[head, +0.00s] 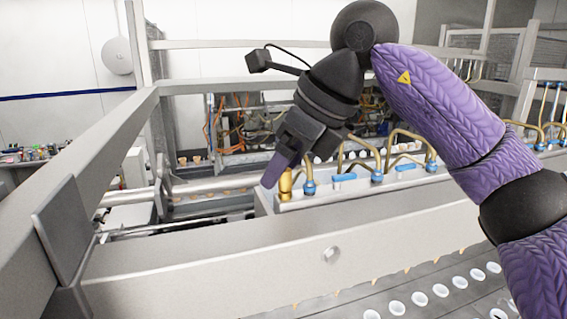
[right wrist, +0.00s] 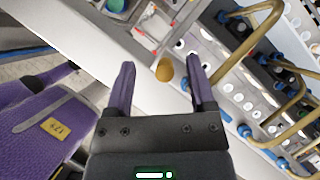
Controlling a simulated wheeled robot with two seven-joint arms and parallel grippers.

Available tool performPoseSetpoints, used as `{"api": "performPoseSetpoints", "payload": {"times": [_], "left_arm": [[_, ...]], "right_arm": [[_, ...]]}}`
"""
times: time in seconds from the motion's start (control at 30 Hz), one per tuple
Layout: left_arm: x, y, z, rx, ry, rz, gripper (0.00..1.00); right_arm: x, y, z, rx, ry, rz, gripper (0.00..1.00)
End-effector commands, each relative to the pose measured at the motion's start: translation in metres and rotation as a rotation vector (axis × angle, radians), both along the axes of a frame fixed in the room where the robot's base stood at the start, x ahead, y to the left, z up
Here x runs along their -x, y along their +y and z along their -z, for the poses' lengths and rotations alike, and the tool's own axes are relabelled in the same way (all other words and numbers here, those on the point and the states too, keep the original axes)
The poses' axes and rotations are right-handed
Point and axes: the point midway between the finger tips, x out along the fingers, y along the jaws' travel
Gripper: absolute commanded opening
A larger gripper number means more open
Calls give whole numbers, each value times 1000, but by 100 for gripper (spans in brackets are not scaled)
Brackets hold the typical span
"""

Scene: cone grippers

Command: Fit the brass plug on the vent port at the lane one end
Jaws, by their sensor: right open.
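The brass plug (head: 285,184) stands upright at the left end of the pale manifold block, beside the first blue fitting (head: 309,187). My right gripper (head: 274,176) points down at it from above, with a purple finger just left of the plug. In the right wrist view the plug's round top (right wrist: 165,70) shows between the two purple fingertips (right wrist: 160,68), with a gap on each side. The right gripper is open and holds nothing. The vent port itself is not visible, and I cannot tell how the plug sits on it. My left gripper is out of view.
Curved brass pipes (head: 405,137) with blue fittings rise along the block to the right of the plug. A wide metal beam (head: 220,262) runs in front. Below it are rows of white cups (head: 420,298). A grey frame rail (head: 80,185) stands at left.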

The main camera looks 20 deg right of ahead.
Motion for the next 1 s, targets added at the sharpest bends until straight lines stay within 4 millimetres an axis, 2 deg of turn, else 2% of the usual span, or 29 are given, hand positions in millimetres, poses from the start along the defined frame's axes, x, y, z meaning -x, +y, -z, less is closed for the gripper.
{"api": "performPoseSetpoints", "payload": {"times": [0.1,0.53,1.0], "left_arm": [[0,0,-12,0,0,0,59],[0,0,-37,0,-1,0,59],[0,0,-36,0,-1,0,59]], "right_arm": [[0,-1,-12,1,1,2,79],[0,0,-41,1,2,0,79],[0,0,-40,0,3,-1,79]]}}
